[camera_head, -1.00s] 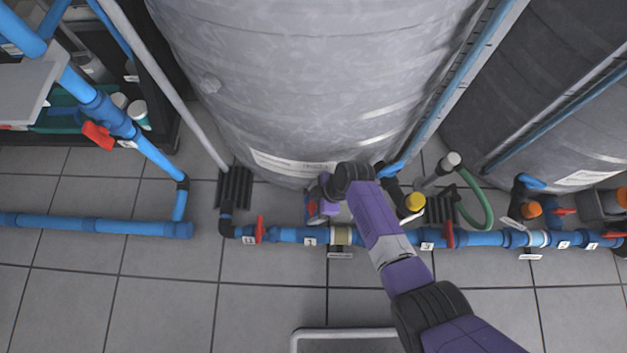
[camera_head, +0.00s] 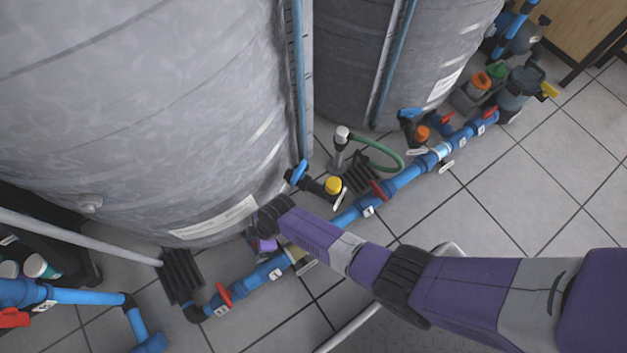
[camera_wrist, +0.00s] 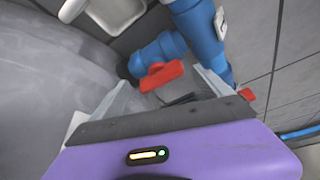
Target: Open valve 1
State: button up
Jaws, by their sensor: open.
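The blue pipe section with the "1" label (camera_head: 276,274) runs along the floor in front of the large grey tank. In the wrist view, a red valve handle (camera_wrist: 161,76) sits on a blue side branch beside the pipe (camera_wrist: 200,35). My gripper (camera_wrist: 164,84) is open, with one finger on each side of that handle in the picture. Nothing is held, and I cannot tell whether a finger touches the handle. In the head view my gripper (camera_head: 262,246) is by the label 1 section, and my wrist hides most of it and the handle.
Other red handles stand on the same pipe, one to the left (camera_head: 223,294) and one to the right (camera_head: 379,189). The grey tank (camera_head: 140,110) rises close behind my gripper. A yellow-capped fitting (camera_head: 333,186) and a green hose (camera_head: 385,160) lie to the right. Tiled floor in front is mostly clear.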

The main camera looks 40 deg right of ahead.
jog(key=m+t+h+p, duration=0.1)
jog(key=m, duration=0.3)
jog(key=shift+s, duration=0.15)
jog(key=m+h, duration=0.1)
jog(key=m, duration=0.2)
jog(key=shift+a+t+p, duration=0.15)
jog(key=shift+t+p, duration=0.2)
jog(key=shift+t, duration=0.05)
jog(key=m+h+b, duration=0.1)
jog(key=m, duration=0.2)
jog(key=m+h+b, duration=0.1)
jog(key=m, duration=0.2)
jog(key=shift+a+f+m+t, duration=0.2)
jog(key=shift+m+t, duration=0.1)
jog(key=shift+t, duration=0.1)
jog(key=p+v, duration=0.5)
jog(key=v, duration=0.3)
jog(key=shift+r, duration=0.3)
jog(key=s+d+r+t+p, duration=0.1)
jog(key=s+d+r+p, duration=0.3)
jog(key=r, duration=0.5)
jog(key=s+d+r+t+y+p, duration=0.1)
jog(key=s+d+r+t+p, duration=0.1)
jog(key=s+d+r+p, duration=0.3)
jog(key=d+r+p, duration=0.3)
jog(key=d+r, duration=0.1)
jog(key=shift+r+n+y, duration=0.3)
jog(key=shift+n, duration=0.1)
